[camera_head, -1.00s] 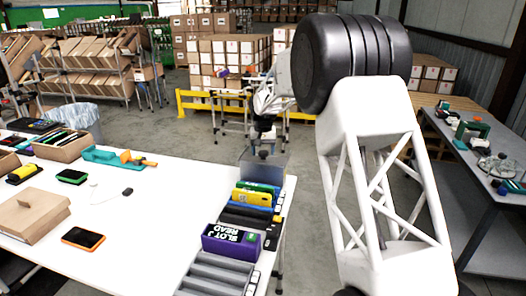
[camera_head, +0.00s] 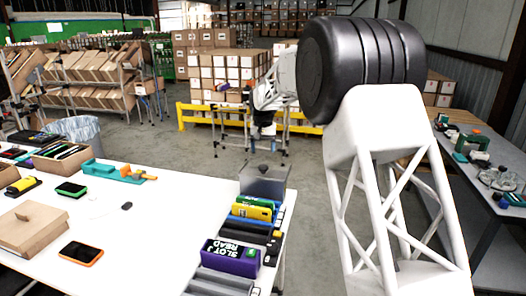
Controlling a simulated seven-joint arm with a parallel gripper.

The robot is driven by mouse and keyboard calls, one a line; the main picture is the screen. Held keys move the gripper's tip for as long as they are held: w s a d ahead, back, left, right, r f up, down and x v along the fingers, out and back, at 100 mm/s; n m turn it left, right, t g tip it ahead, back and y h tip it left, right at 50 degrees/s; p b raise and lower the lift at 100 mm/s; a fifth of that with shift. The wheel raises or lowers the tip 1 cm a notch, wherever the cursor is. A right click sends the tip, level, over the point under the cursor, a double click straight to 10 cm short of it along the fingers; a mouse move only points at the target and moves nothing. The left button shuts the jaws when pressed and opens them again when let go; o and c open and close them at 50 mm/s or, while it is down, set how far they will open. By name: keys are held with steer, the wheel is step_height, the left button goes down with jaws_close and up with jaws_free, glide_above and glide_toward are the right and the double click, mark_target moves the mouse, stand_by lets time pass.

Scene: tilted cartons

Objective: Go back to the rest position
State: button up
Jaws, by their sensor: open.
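My gripper (camera_head: 263,146) is small and dark at the end of my white arm, beyond the right end of the white table. It is open and points down, above and behind a grey translucent bin (camera_head: 263,180). I see nothing held in it. In front of the bin, a rack holds a green device, a yellow device (camera_head: 252,212) and several dark and blue ones. A purple block marked "SLOT READ" (camera_head: 229,257) stands at the rack's near side.
The white table (camera_head: 150,225) carries an orange-edged phone (camera_head: 81,253), a cardboard box (camera_head: 30,230), a green device (camera_head: 71,189) and a teal fixture (camera_head: 108,171). A side bench (camera_head: 450,190) with parts stands at right. Yellow rails (camera_head: 193,116) and stacked cartons are behind.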

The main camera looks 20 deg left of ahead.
steer(key=s+d+r+m, duration=0.1)
steer(key=s+d+r, duration=0.3)
steer(key=s+d, duration=0.5)
steer(key=s+d+r+t, duration=0.1)
steer(key=s+d+r, duration=0.5)
steer(key=d, duration=0.4)
steer(key=s+d+r+m, duration=0.1)
steer(key=s+d+r, duration=0.2)
steer(key=s+d, duration=0.65)
steer(key=s+d+f, duration=0.2)
steer(key=s+d, duration=0.3)
steer(key=s, duration=0.6)
steer(key=s+d+f+t, duration=0.1)
steer(key=s+d+f, duration=0.2)
steer(key=s, duration=0.9)
steer(key=s+d+f+m, duration=0.1)
steer(key=s+d+f, duration=0.2)
steer(key=s+d, duration=0.5)
steer(key=s, duration=0.4)
steer(key=shift+t, duration=0.3)
